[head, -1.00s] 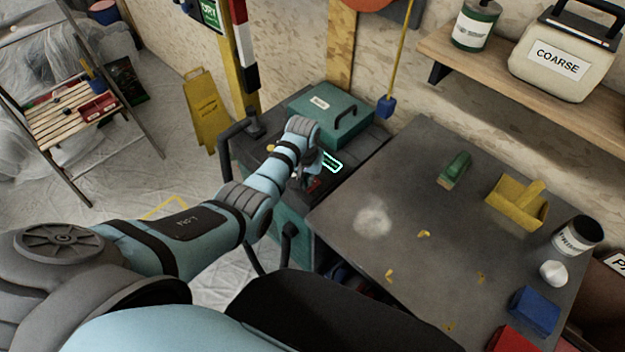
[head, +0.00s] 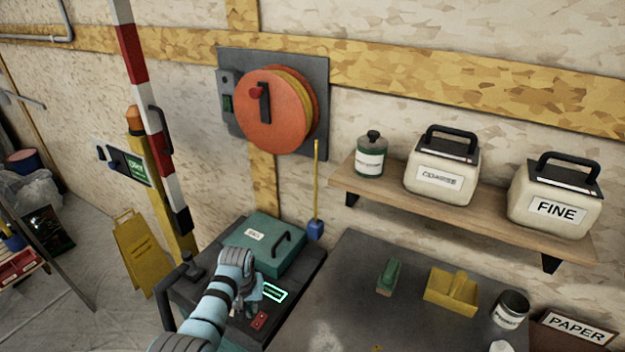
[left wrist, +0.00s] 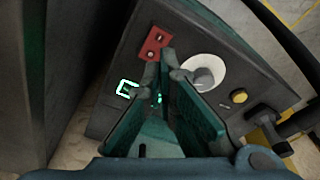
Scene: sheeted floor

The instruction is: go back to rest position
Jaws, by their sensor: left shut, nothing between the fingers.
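My left gripper (head: 250,305) is at the end of my blue arm, over the top of the dark control panel (head: 215,290) of a machine with a green lid. In the left wrist view my left gripper (left wrist: 160,72) is shut and empty, pointing at the panel (left wrist: 125,70). A red switch block (left wrist: 153,43), a pale round knob (left wrist: 204,72) and a glowing green display (left wrist: 126,88) lie near the fingertips. In the head view the red switch block (head: 260,320) and lit display (head: 274,293) are right of the gripper. My right gripper is not in view.
The green lid (head: 268,245) has a black handle. A yellow folding sign (head: 140,255) stands left.

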